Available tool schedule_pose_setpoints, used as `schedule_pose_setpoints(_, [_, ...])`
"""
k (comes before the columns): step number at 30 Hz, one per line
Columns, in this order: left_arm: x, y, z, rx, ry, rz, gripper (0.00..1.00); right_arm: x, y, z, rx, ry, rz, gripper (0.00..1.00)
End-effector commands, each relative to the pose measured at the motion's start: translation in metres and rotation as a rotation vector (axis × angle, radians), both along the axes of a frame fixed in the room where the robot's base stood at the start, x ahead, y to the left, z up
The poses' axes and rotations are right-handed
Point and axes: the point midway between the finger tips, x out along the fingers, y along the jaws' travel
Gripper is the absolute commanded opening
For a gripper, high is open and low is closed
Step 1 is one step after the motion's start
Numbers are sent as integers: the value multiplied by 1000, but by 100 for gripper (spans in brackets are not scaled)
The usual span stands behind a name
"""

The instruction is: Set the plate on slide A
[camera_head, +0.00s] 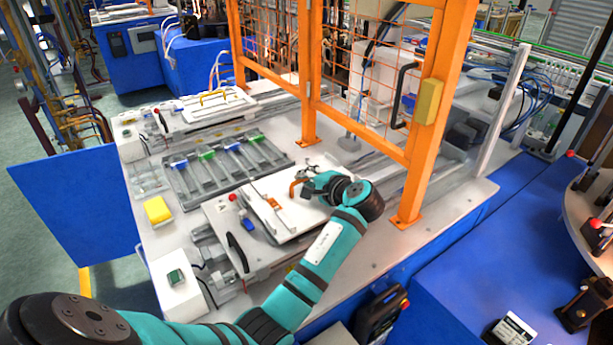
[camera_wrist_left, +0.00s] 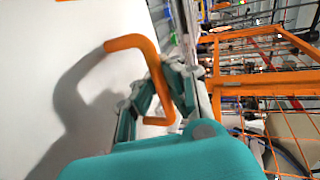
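A white plate (camera_head: 285,222) with an orange handle (camera_head: 296,187) lies on or just above the slide unit at the front middle of the bench in the head view. In the left wrist view the handle (camera_wrist_left: 130,42) stands up from the white surface and casts a shadow on it. My left gripper (camera_head: 305,179) is at the handle, its fingers on either side of the bar; it looks open. The fingers also show in the left wrist view (camera_wrist_left: 160,88). Whether they touch the bar is unclear. My right gripper is not in view.
An orange fence post (camera_head: 432,120) and mesh stand close behind my left arm. A rack with blue and green clips (camera_head: 226,165), a yellow block (camera_head: 157,210) and another white plate with a yellow handle (camera_head: 214,98) lie left and behind. A black handle (camera_head: 238,252) stands in front.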

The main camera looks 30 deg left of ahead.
Motion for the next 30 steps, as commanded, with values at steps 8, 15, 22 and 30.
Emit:
schedule_pose_setpoints(8, [0, 0, -4, 2, -6, 0, 0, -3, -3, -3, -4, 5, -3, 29])
schedule_pose_setpoints(15, [0, 0, -4, 1, -4, -1, 0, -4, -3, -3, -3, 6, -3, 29])
schedule_pose_setpoints(22, [0, 0, -5, 2, -4, 0, 0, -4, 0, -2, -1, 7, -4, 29])
schedule_pose_setpoints(30, [0, 0, -8, 2, -3, 0, 0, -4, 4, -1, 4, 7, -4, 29])
